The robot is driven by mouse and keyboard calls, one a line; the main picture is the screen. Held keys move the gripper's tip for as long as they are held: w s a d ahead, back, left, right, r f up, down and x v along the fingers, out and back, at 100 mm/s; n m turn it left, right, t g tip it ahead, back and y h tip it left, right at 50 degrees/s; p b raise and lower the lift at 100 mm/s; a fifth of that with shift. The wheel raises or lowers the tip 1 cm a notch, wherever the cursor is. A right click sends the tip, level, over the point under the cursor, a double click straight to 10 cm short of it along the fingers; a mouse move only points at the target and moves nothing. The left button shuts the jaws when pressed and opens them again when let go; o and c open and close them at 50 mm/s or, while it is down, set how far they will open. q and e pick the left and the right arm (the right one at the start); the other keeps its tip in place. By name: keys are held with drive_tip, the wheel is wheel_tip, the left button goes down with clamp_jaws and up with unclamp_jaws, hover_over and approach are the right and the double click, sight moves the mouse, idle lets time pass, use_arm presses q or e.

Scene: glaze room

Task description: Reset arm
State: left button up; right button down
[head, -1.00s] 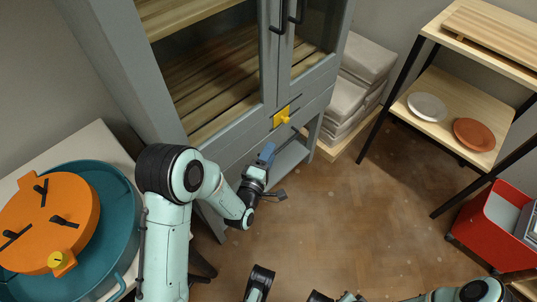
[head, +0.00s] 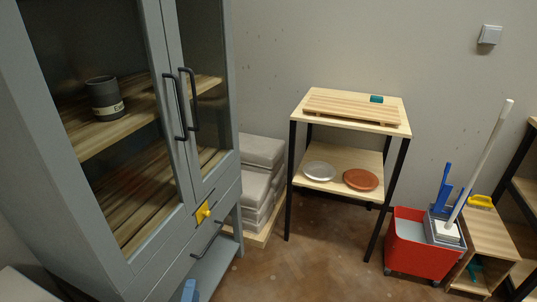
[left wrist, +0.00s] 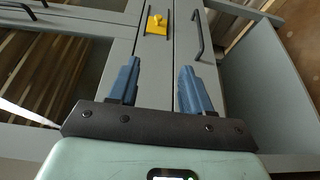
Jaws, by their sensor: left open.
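My left gripper shows best in the left wrist view (left wrist: 158,85), where its two blue fingers stand apart with nothing between them. In the head view only a blue finger piece (head: 189,291) shows at the bottom edge, in front of the grey cabinet (head: 150,278). The fingers point toward the cabinet front, with the yellow latch (left wrist: 155,26) beyond their tips. The latch also shows in the head view (head: 203,212), below the glass doors. I cannot tell whether the fingers touch the cabinet. My right gripper is in neither current view.
A dark cup (head: 104,98) stands inside the cabinet. A wooden shelf stand (head: 345,157) holds a pale plate (head: 319,171) and a terracotta plate (head: 360,180). Wrapped blocks (head: 258,190) are stacked beside the cabinet. A red mop bucket (head: 415,262) stands right. Brown floor (head: 310,265) is clear between.

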use_arm(q)
drive_tip(key=s+d+f+m+g+h+p, duration=0.2)
drive_tip(key=s+f+m+g+p, duration=0.6)
drive_tip(key=s+p, duration=0.4)
drive_tip(key=s+d+m+g+h+p, duration=0.1)
drive_tip(key=s+d+m+g+p, duration=0.1)
drive_tip(key=s, duration=0.5)
drive_tip(key=s+d+m+g+p, duration=0.2)
drive_tip(key=s+g+p, duration=0.1)
drive_tip(key=s+g, duration=0.2)
drive_tip(key=s+d+m+g+h+p, duration=0.1)
drive_tip(key=s+d+m+g+p, duration=0.1)
drive_tip(key=s, duration=0.7)
drive_tip(key=shift+d+r+g+h+p, duration=0.35)
drive_tip(key=shift+g+p, duration=0.3)
drive_tip(key=shift+g, duration=0.25)
use_arm(e)
drive_tip(key=s+a+r+g, duration=0.1)
drive_tip(key=s+a+r, duration=0.1)
drive_tip(key=r, duration=0.5)
drive_tip(key=s+a+r+g+y, duration=0.1)
drive_tip(key=s+r, duration=0.2)
drive_tip(key=r, duration=0.5)
drive_tip(key=s+a+r+n+g, duration=0.1)
drive_tip(key=s+a+r, duration=0.1)
drive_tip(key=r, duration=0.5)
drive_tip(key=shift+s+a+r+g+y, duration=0.15)
drive_tip(key=shift+s+a+g+y, duration=0.2)
drive_tip(key=shift+s, duration=0.45)
